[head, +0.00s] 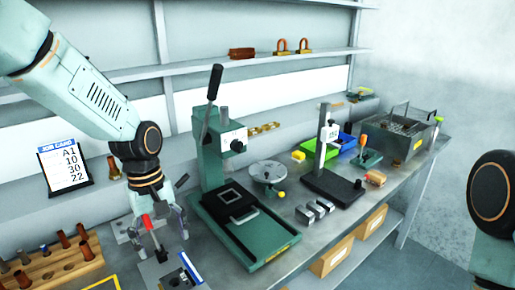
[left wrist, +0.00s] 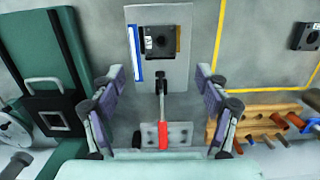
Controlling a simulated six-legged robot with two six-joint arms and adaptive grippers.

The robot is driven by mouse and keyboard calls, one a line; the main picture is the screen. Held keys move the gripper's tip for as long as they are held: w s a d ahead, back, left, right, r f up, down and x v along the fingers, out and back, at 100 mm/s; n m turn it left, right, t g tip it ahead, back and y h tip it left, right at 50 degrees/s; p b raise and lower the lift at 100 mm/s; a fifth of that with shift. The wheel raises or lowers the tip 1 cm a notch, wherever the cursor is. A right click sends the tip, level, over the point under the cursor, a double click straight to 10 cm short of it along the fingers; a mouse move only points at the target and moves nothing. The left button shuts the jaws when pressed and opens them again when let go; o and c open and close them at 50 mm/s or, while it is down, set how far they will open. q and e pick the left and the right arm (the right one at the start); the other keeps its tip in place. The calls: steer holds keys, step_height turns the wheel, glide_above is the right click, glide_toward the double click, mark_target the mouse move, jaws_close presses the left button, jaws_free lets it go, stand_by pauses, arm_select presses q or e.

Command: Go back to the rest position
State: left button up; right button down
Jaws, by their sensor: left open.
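My left gripper (head: 163,238) points down over the left part of the bench, with its fingers spread and nothing between the pads. In the left wrist view its two fingers (left wrist: 158,88) stand wide apart. A red-handled clamp (head: 147,222) is close beneath it; the red handle also shows in the left wrist view (left wrist: 163,136), between the fingers and apart from them. The clamp's grey plate (left wrist: 183,20) carries a dark block (left wrist: 160,42) with a blue strip beside it. Only a rounded link of my right arm shows at the right edge; its gripper is out of view.
A green press (head: 212,150) stands just right of my left gripper. A wooden rack (head: 50,266) with pegs is at the left front, and a job card (head: 65,167) stands behind it. A black stand (head: 333,185) and metal basket (head: 405,130) are further right. A shelf (head: 200,70) runs behind.

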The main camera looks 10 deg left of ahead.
mark_target(177, 284)
arm_select(q)
steer(key=f, duration=0.7)
steer(key=d+f, duration=0.1)
steer(key=f, duration=0.3)
steer(key=shift+s+b, duration=0.3)
steer(key=shift+s, duration=0.05)
steer(key=shift+a+r, duration=0.15)
steer(key=shift+r, duration=0.2)
